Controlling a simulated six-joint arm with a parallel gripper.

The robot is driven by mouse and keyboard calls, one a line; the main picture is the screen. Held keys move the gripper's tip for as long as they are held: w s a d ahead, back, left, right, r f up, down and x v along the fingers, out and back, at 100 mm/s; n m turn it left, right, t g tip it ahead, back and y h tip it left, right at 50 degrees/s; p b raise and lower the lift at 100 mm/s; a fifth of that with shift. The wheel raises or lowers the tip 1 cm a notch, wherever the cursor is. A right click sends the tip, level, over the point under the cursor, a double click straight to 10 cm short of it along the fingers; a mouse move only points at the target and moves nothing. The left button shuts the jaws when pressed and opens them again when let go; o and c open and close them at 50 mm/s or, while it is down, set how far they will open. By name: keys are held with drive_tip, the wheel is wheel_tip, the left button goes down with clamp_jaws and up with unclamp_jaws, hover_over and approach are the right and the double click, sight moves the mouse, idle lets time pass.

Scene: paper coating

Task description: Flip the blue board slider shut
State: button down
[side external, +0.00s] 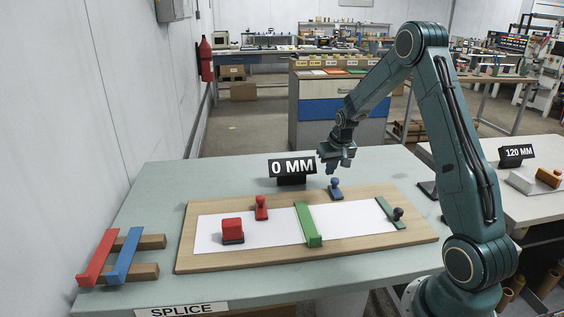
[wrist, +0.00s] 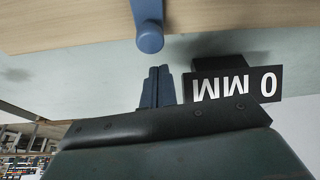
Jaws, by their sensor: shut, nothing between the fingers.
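The blue slider (side external: 336,189) stands at the back edge of the wooden board (side external: 188,235), right of the middle, with a round knob on top. In the wrist view the blue slider (wrist: 149,37) shows at the top, its knob towards my fingers. My gripper (side external: 336,165) is above and just behind the slider in the side view. In the wrist view my gripper (wrist: 158,72) has its fingers together and empty, apart from the knob. Whether the slider is open or shut is hard to tell.
A white sheet (side external: 270,226) lies on the board under a green bar (side external: 308,225). A red slider (side external: 261,208), a red block (side external: 232,230) and a dark-knobbed green piece (side external: 392,212) are also there. The 0 MM sign (side external: 292,168) stands behind the board, close to my gripper.

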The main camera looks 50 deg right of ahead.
sight(332, 180)
drive_tip(key=shift+s+a+f, duration=0.1)
drive_tip(key=shift+s+a, duration=0.35)
drive_tip(key=shift+s, duration=0.15)
drive_tip(key=shift+s, duration=0.1)
drive_tip(key=shift+s+a, duration=2.25)
drive_tip(key=shift+a, duration=0.1)
drive_tip(key=shift+w+d+r, duration=0.15)
drive_tip(key=shift+w+d, duration=0.45)
drive_tip(key=shift+w, duration=0.15)
drive_tip(key=shift+w+d+r, duration=0.1)
drive_tip(key=shift+w+d, duration=0.45)
drive_tip(key=shift+w, duration=0.2)
drive_tip(key=shift+w+d+r, duration=0.1)
drive_tip(key=shift+w+r, duration=0.05)
drive_tip(key=shift+r, duration=0.15)
drive_tip(key=v, duration=0.9)
drive_tip(key=shift+r, duration=0.2)
